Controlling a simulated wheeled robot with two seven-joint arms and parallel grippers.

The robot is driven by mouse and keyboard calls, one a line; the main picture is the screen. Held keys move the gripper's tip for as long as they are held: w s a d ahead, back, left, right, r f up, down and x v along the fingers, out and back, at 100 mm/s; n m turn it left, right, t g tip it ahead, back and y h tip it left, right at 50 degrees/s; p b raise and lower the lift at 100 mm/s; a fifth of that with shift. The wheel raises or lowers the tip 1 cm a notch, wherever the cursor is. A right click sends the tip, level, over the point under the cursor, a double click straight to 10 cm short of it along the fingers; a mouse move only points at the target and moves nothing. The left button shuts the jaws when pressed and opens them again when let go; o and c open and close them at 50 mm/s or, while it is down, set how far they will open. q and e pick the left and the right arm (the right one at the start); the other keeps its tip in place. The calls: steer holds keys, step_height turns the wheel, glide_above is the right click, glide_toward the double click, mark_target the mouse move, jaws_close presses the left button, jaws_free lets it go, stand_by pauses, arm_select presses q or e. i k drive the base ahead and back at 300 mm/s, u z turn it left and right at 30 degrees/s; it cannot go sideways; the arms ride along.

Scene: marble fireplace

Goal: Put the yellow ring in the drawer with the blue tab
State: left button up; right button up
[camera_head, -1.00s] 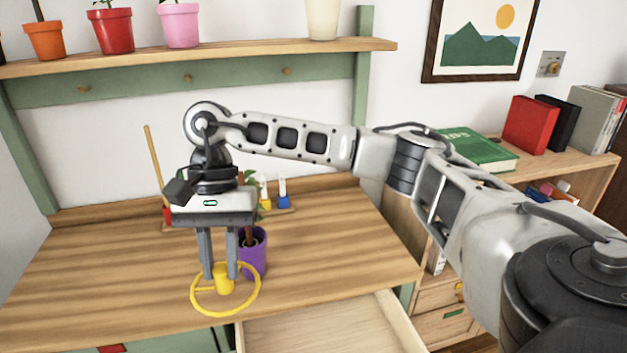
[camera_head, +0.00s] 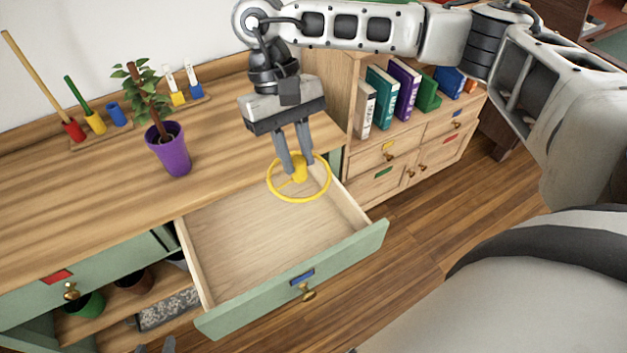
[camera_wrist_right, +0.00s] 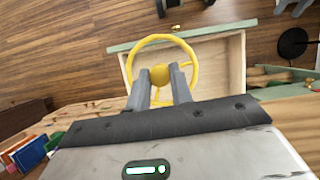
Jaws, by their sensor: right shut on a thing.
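My right gripper (camera_head: 292,165) is shut on the yellow ring (camera_head: 299,200) by its central knob and holds it in the air. The ring also shows in the right wrist view (camera_wrist_right: 194,62), with the finger pads against its knob. The drawer with the blue tab (camera_head: 302,277) is pulled open, and its bare wooden floor (camera_head: 255,243) looks empty. In the head view the ring appears over the drawer's back right part, near the right side wall. My left gripper (camera_head: 155,347) shows only as grey fingertips, apart and empty, at the bottom edge.
A purple plant pot (camera_head: 168,155) and stands with coloured tools are on the wooden desk (camera_head: 80,220), left of the drawer. A green drawer front with a red tab (camera_head: 56,277) is shut. A bookcase (camera_head: 405,135) with books stands to the right. Wooden floor lies in front.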

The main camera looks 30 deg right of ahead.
mark_target(248, 264)
steer(key=z, duration=0.2)
steer(key=k, duration=1.65)
steer(key=u, duration=0.55)
steer(key=i, duration=1.35)
steer(key=u, duration=0.05)
